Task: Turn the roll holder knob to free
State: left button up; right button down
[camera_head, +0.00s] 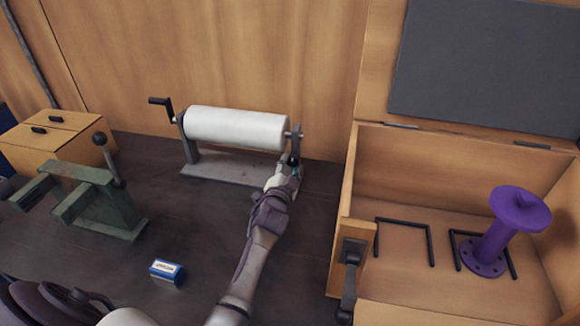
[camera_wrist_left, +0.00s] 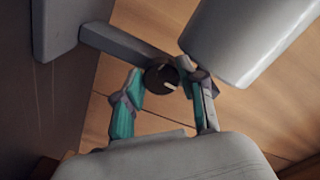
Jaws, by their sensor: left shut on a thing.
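The roll holder (camera_head: 191,150) stands on the dark bench, with a white roll (camera_head: 237,127) across its two posts. Its small dark round knob (camera_head: 292,160) is on the right post; it also shows in the left wrist view (camera_wrist_left: 160,77), with a light mark on its face. My left gripper (camera_head: 290,171) is at this post, and its teal-padded fingers are shut on the knob, one on each side, in the left wrist view (camera_wrist_left: 163,86). The fingers partly hide the knob in the head view. My right gripper is not in view.
A crank handle (camera_head: 161,101) sticks out at the holder's left end. A green vise-like fixture (camera_head: 108,205) and a small blue-and-white box (camera_head: 166,271) are on the left. An open wooden case (camera_head: 344,215) with a purple flanged pipe (camera_head: 492,241) stands to the right.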

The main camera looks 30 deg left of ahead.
pick_arm(q)
jog(key=shift+f, duration=0.1)
jog(key=o, duration=1.1)
jog(key=shift+o, duration=0.2)
jog(key=v, duration=0.8)
